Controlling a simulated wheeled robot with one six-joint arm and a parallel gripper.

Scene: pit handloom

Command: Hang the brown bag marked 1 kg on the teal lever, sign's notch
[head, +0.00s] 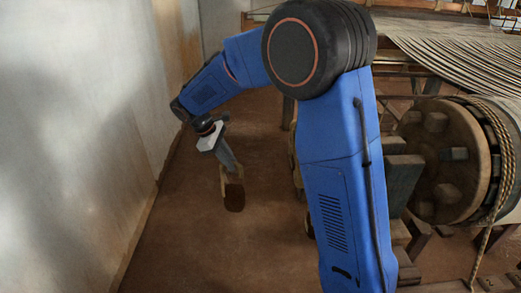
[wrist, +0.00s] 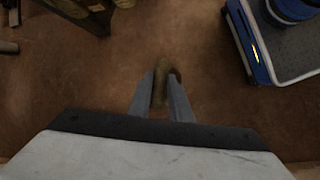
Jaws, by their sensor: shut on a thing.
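My gripper (wrist: 160,95) is shut on the brown bag (head: 234,195), which hangs below the fingers near the left wall in the head view. A lighter, tan strap or top part rises from the bag into the fingers. The bag also shows between the fingertips in the wrist view (wrist: 160,84), seen from above. No 1 kg mark can be read on it. I cannot make out the teal lever or the sign's notch in either view.
A pale wall (head: 75,120) runs along the left. The loom's big wooden roller (head: 440,160) with rope is at the right, with stretched threads (head: 460,45) above it. Brown floor (head: 190,250) lies open between wall and loom. Wooden parts (wrist: 85,12) show at the wrist view's top left.

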